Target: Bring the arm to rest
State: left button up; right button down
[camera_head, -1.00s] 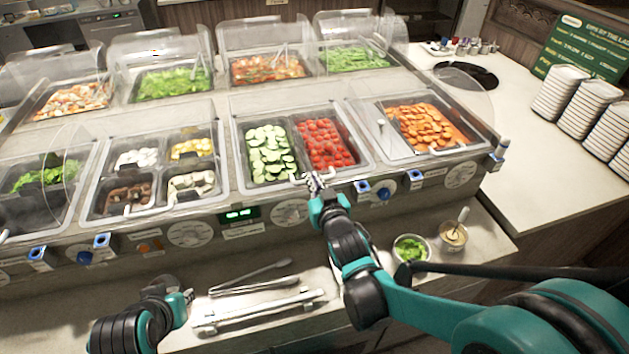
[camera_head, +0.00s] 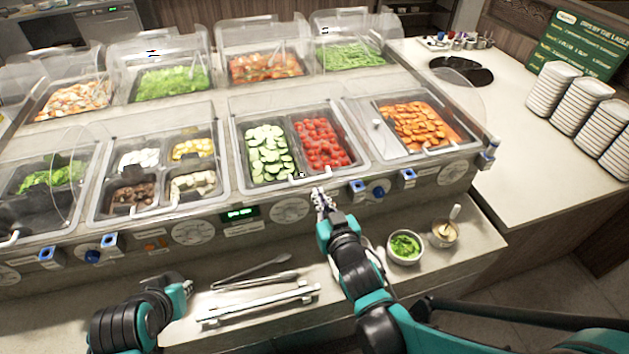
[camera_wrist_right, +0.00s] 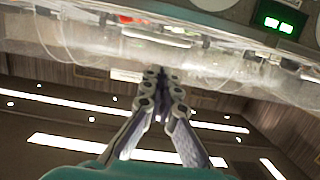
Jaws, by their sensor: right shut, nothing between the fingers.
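My right gripper (camera_head: 320,194) is shut and empty. It is in front of the salad bar's front panel, just below the tomato pan (camera_head: 322,143). In the right wrist view its fingers (camera_wrist_right: 160,78) meet at the tips with nothing between them. The right arm (camera_head: 357,275) reaches up from the lower right. My left gripper (camera_head: 186,287) is low at the left, beside the metal tongs; its fingers are too small to tell open or shut.
Tongs (camera_head: 258,281) and a rack (camera_head: 262,307) lie on the front ledge between the arms. A bowl of greens (camera_head: 405,246) and a sauce cup (camera_head: 445,234) stand right of my right forearm. Plate stacks (camera_head: 554,90) stand on the right counter.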

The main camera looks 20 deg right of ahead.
jog(key=s+f+g+b, duration=0.1)
jog(key=s+f+g, duration=0.2)
jog(key=s, duration=0.3)
jog(key=s+d+f+g+b, duration=0.1)
jog(key=s+f+g+b, duration=0.1)
jog(key=s+f+g, duration=0.2)
jog(key=s+g, duration=0.1)
jog(key=s, duration=0.1)
jog(key=shift+s+d, duration=0.25)
jog(key=shift+s, duration=0.05)
dwell(0.6)
